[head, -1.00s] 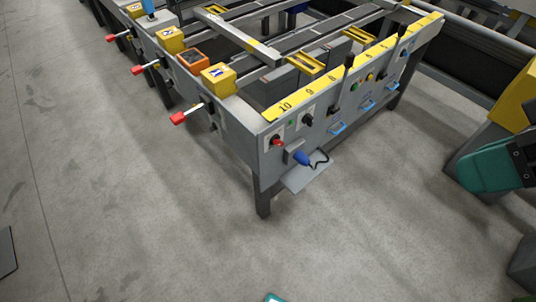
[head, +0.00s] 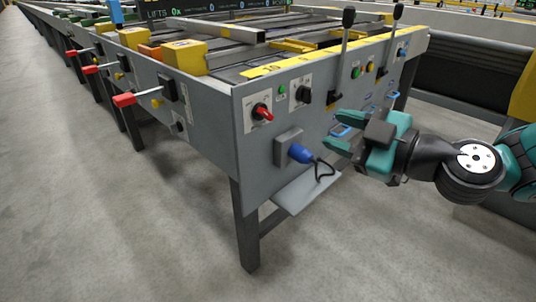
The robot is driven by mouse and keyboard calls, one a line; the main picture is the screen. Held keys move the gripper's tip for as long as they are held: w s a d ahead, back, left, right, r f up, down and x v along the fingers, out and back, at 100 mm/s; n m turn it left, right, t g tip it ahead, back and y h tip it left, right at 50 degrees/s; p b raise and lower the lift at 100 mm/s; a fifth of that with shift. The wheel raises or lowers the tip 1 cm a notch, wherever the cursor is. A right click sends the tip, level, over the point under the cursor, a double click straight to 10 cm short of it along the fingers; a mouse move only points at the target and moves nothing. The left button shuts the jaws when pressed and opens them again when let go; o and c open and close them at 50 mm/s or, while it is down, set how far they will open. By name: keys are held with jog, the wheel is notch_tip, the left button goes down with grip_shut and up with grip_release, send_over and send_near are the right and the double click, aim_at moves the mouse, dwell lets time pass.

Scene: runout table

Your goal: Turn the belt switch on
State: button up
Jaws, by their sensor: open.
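The front panel of the runout table (head: 240,160) carries two rotary switches on white plates, with lettering too small to read. One has a red handle (head: 262,112), tilted down to the right. The other is a black knob (head: 303,94) to its right, beside a green button (head: 281,89). I cannot tell which one is the belt switch. My gripper (head: 338,131) is open and empty, its teal fingers pointing left. In the picture it is right of and below both switches; its distance from the panel is unclear.
A blue plug (head: 299,153) with a black cable sits in a grey box below the red-handled switch, above a small grey shelf (head: 306,188). Two upright levers (head: 345,50) rise on the right. Red-tipped handles (head: 124,99) stick out on the left side. The floor in front is clear.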

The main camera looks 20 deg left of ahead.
notch_tip(320, 180, down, 4)
jog(key=w+t+b, duration=0.1)
jog(key=w+b, duration=0.1)
jog(key=p, duration=0.2)
send_near(270, 115)
jog(key=shift+t, duration=0.3)
jog(key=x, duration=0.9)
jog(key=shift+s+a+f, duration=0.1)
jog(key=shift+s+a, duration=0.05)
jog(key=shift+a, duration=0.35)
grip_shut()
